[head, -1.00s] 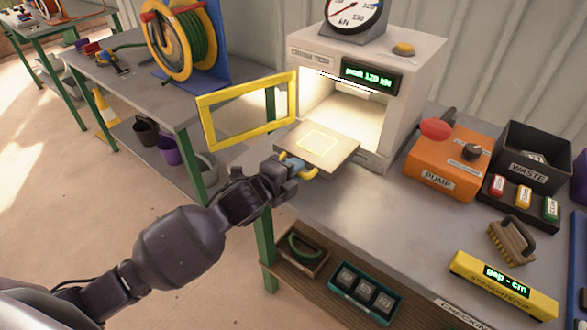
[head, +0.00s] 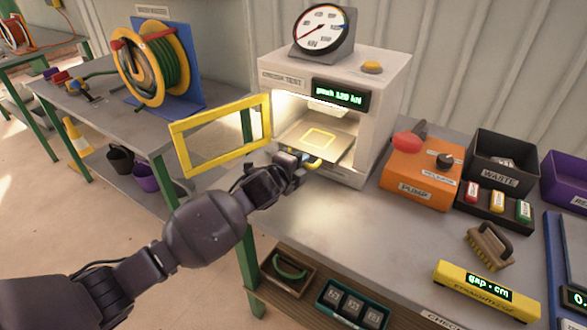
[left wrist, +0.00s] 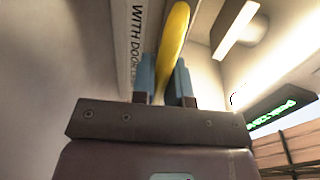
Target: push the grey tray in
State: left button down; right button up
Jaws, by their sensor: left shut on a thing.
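The grey tray (head: 309,146) with a yellow square outline on it lies mostly inside the lit chamber of the crush test press (head: 360,150). Its front edge is near the chamber mouth. My left gripper (head: 303,161) is at the tray's front and shut on the yellow tray handle (head: 314,163). In the left wrist view the yellow handle (left wrist: 173,45) stands between the two blue-padded fingers (left wrist: 164,82). The yellow-framed door (head: 222,135) of the press is swung open to the left. My right gripper is not in view.
An orange pump (head: 415,176) with a red knob stands right of the press. A yellow straightedge (head: 486,290) lies at the front. The bench in front of the press is clear.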

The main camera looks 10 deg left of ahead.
pick_arm(q)
jog(key=c, duration=1.2)
grip_release()
jog(key=shift+c, duration=0.2)
jog(key=shift+o, duration=0.5)
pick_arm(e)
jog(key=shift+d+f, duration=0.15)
pick_arm(q)
jog(key=p+v, duration=0.1)
jog(key=v, duration=0.8)
jog(key=shift+s+a+r+p, duration=0.1)
jog(key=shift+s+p, duration=0.2)
jog(key=shift+p, duration=0.05)
jog(key=shift+s+a, duration=0.2)
jog(key=shift+s, duration=0.25)
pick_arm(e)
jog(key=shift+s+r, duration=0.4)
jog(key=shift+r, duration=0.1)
